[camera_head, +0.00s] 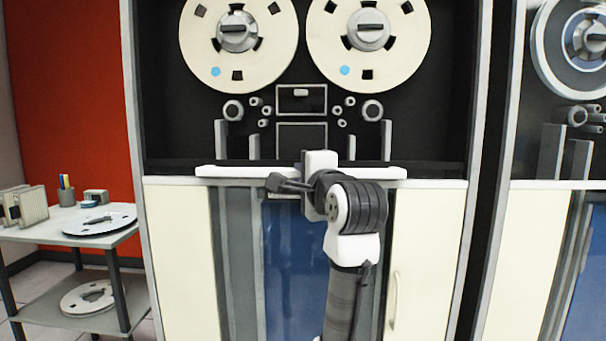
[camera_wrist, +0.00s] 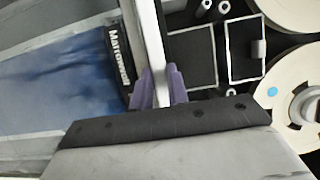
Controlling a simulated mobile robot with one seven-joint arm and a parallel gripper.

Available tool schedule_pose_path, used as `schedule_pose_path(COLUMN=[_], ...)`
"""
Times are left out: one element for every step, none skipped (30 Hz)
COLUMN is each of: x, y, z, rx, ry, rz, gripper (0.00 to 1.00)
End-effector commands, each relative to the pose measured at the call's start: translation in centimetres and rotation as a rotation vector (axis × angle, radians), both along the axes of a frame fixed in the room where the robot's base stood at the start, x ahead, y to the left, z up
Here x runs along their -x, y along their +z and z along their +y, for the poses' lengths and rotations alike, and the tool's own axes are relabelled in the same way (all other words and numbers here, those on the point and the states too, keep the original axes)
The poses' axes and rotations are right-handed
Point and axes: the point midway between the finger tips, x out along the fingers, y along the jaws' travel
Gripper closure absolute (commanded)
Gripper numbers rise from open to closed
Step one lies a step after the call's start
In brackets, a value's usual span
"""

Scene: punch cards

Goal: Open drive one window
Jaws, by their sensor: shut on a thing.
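The tape drive's window has a long white handle bar (camera_head: 235,172) lying level across the bottom of the reel bay. I cannot make out a glass pane in front of the reels. My gripper (camera_head: 308,173) is at the middle of this bar, partly hidden behind my own wrist. In the wrist view the purple fingertips of my gripper (camera_wrist: 162,87) are shut on the white bar (camera_wrist: 152,40), one on each side. A dark label strip (camera_wrist: 119,55) lies close beside the bar.
Two cream reels, left (camera_head: 200,60) and right (camera_head: 400,65), are above the bar. A cream door with a handle (camera_head: 394,300) is below right. A second drive (camera_head: 560,100) stands at right. A small table (camera_head: 50,233) with reels and a pen cup stands at left.

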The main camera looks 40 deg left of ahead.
Motion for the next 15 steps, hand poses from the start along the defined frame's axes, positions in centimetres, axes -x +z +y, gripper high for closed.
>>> schedule_pose_path(x=[0.00, 0.00, 0.00, 0.00, 0.00, 0.00, 0.00, 0.00, 0.00, 0.00, 0.00, 0.01, 0.01, 0.01, 0.01], y=[0.00, 0.00, 0.00, 0.01, 0.01, 0.01, 0.02, 0.02, 0.03, 0.03, 0.03, 0.03, 0.03, 0.03, 0.04], z=[-0.01, -0.01, -0.01, -0.01, -0.01, -0.01, -0.01, -0.01, -0.01, -0.01, -0.01, -0.01, -0.01, -0.01, -0.02], rx=[0.000, 0.000, 0.000, 0.000, 0.000, 0.000, 0.000, 0.000, 0.000, 0.000, 0.000, 0.000, 0.000, 0.000, -0.001], ry=[0.000, 0.000, 0.000, 0.000, 0.000, 0.000, 0.000, 0.000, 0.000, 0.000, 0.000, 0.000, 0.000, 0.000, 0.000], rz=[0.000, 0.000, 0.000, 0.000, 0.000, 0.000, 0.000, 0.000, 0.000, 0.000, 0.000, 0.000, 0.000, 0.000, -0.001], gripper=[1.00, 1.00, 0.82, 0.79, 0.75, 0.69, 0.65, 0.62, 0.62, 0.62, 0.62, 0.62, 0.62, 0.62, 0.62])
